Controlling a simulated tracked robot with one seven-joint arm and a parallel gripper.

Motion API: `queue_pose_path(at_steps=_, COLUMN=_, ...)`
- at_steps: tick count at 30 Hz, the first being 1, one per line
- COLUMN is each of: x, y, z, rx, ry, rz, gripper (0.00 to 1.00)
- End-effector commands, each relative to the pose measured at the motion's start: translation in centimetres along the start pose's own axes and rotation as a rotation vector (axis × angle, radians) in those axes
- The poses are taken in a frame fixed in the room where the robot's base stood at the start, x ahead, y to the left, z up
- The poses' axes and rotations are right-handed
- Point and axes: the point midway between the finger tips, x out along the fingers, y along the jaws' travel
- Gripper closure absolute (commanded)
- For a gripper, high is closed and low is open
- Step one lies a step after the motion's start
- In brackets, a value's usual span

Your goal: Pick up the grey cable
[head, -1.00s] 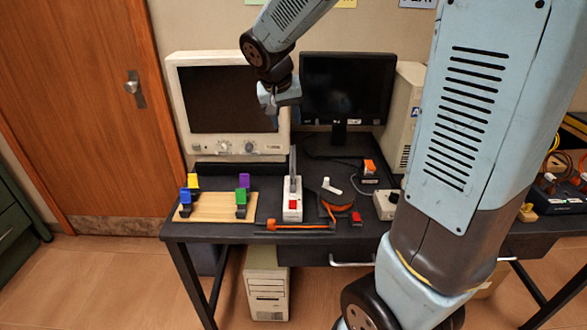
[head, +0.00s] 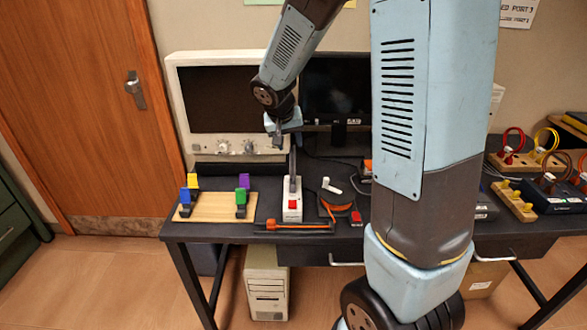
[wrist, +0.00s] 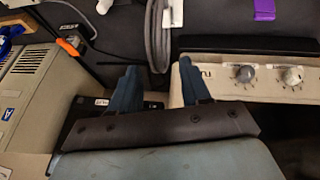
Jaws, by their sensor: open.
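The grey cable (wrist: 157,40) shows in the wrist view as looped grey strands at the top middle, above and beyond my fingertips. In the head view it seems to be the narrow upright grey shape (head: 293,165) at the white box with a red button (head: 292,204). My gripper (head: 279,138) is above the back of the desk, just behind and above that box. In the wrist view its two blue fingers (wrist: 160,88) are apart with nothing held between them. The cable is not between the fingers.
An old monitor (head: 225,105) and a dark flat screen (head: 335,88) stand close behind. A wooden board with coloured clips (head: 215,208) lies left. My arm hides part of the desk's right side.

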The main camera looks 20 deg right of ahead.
Motion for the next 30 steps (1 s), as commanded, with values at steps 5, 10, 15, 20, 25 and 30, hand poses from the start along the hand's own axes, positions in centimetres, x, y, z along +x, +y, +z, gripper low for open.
queue_pose_path(at_steps=5, x=2.7, y=0.3, z=0.1, rx=-0.001, ry=-0.004, rz=0.002, gripper=0.53)
queue_pose_path(at_steps=10, x=4.1, y=0.3, z=0.1, rx=0.0, ry=-0.002, rz=0.001, gripper=0.53)
queue_pose_path(at_steps=15, x=4.3, y=0.3, z=0.0, rx=0.001, ry=-0.001, rz=0.001, gripper=0.53)
queue_pose_path(at_steps=20, x=4.3, y=0.3, z=0.0, rx=0.001, ry=-0.001, rz=0.001, gripper=0.57)
queue_pose_path(at_steps=25, x=4.3, y=0.3, z=0.0, rx=0.001, ry=-0.001, rz=0.001, gripper=0.73)
queue_pose_path(at_steps=30, x=4.3, y=0.4, z=0.0, rx=0.001, ry=-0.001, rz=0.001, gripper=0.89)
